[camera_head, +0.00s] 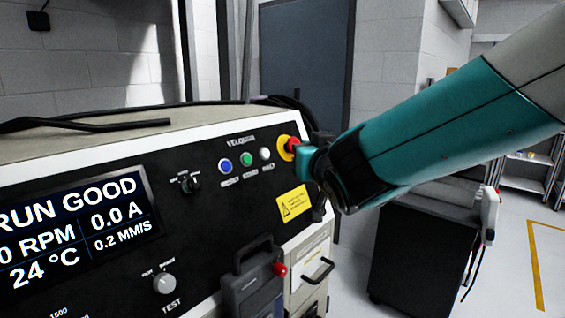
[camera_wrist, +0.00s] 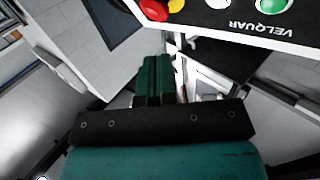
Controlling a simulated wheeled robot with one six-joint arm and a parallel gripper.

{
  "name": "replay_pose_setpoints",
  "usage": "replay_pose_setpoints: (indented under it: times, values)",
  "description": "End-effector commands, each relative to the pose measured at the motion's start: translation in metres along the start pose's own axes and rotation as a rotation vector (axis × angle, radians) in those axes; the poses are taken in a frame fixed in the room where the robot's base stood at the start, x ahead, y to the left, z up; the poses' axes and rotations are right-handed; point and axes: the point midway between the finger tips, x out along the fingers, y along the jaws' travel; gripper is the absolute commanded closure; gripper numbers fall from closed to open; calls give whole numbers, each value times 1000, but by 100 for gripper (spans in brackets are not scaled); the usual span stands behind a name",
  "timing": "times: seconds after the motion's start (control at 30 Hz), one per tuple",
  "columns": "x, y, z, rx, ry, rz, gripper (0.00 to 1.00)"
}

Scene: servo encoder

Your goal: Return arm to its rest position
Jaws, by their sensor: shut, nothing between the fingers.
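My gripper (camera_wrist: 157,64) shows in the wrist view with its two teal fingers together and nothing between them. In the head view, my teal arm (camera_head: 440,125) reaches in from the upper right. Its end is at the right edge of the black control panel (camera_head: 215,205), by the red emergency button (camera_head: 291,145) with its yellow collar. I cannot tell whether it touches the panel. In the wrist view the panel appears upside down at the top, with the red button (camera_wrist: 154,9) beyond the fingertips and to their left.
The display (camera_head: 75,230) reads RUN GOOD, 0.0 A and 24 °C. Blue, green and white buttons (camera_head: 246,159) sit left of the red one. A dark cabinet (camera_head: 425,255) stands below my arm. A black cable (camera_head: 290,103) runs along the console top. Open floor (camera_head: 515,260) lies at right.

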Motion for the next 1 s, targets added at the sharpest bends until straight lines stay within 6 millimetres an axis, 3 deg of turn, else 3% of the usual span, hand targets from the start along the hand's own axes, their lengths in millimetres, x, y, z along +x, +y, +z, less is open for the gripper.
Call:
replay_pose_setpoints:
  times: [0.03, 0.13, 0.2, 0.4, 0.5, 0.6, 0.73, 1.0]
  values:
    - [-12, 16, 9, 22, -90, 16, 100]
    - [-52, 38, 40, 69, -349, 10, 100]
    - [-93, 45, 64, 91, -545, -25, 100]
    - [-234, 38, 111, 82, -1030, -235, 100]
    - [-290, 31, 122, 52, -1186, -345, 100]
    - [-328, 26, 127, 23, -1284, -427, 100]
    - [-352, 24, 129, 3, -1341, -479, 100]
    - [-354, 23, 129, -1, -1350, -486, 100]
